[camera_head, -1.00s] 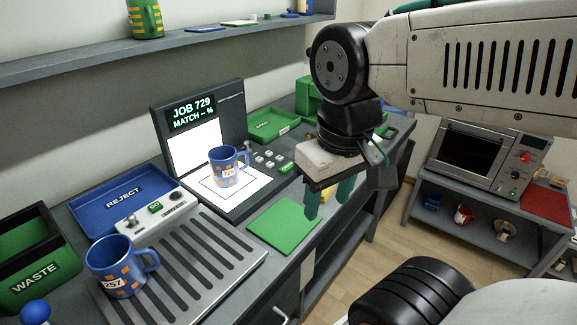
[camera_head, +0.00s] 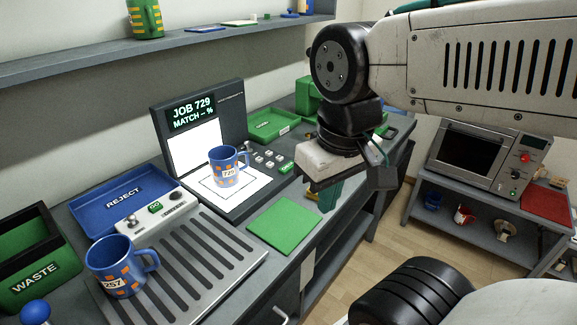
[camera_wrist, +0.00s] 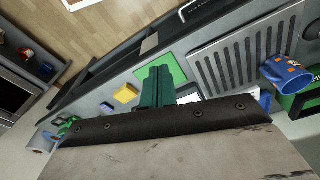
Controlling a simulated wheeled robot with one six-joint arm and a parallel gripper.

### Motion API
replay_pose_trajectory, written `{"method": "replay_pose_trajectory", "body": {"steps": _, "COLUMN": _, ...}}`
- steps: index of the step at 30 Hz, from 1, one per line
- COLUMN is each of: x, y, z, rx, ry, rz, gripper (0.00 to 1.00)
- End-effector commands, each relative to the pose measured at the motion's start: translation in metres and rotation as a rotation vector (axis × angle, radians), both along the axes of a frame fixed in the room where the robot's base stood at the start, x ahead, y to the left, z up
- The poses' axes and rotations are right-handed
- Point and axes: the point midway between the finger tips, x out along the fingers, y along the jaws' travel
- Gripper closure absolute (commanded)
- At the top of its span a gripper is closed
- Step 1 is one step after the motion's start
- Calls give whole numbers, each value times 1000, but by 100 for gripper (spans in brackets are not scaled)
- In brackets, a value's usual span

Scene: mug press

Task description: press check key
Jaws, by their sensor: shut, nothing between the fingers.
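The check station (camera_head: 232,110) stands on the bench with a screen reading "JOB 729 MATCH – %". A blue mug with orange squares (camera_head: 224,168), labelled 729, stands upright on its white lit pad (camera_head: 238,206). Several small pale keys (camera_head: 268,158) and one green key (camera_head: 287,168) lie right of the mug; the green key's lettering is too small to read surely. My gripper (camera_head: 328,197) is shut and empty, pointing down, to the right of the keys and apart from them. In the wrist view its green fingers (camera_wrist: 157,88) are together. The keys are hidden there.
A second blue mug (camera_head: 118,268), labelled 257, stands on the slotted rack (camera_head: 205,255) at front left. A blue REJECT tray (camera_head: 110,205), a green WASTE bin (camera_head: 35,270) and a green tray (camera_head: 272,125) flank the station. A green mat (camera_head: 284,226) lies flat in front.

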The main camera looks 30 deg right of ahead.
Motion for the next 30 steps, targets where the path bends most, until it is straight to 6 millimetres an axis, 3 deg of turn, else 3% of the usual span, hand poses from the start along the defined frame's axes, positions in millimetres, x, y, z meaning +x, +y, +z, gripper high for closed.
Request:
{"method": "replay_pose_trajectory", "body": {"steps": 23, "x": 0, "y": 0, "z": 0, "rx": 0, "ry": 0, "rz": 0, "gripper": 100}}
{"method": "replay_pose_trajectory", "body": {"steps": 30, "x": 6, "y": -13, "z": -11, "rx": 3, "ry": 67, "rz": -65, "gripper": 100}}
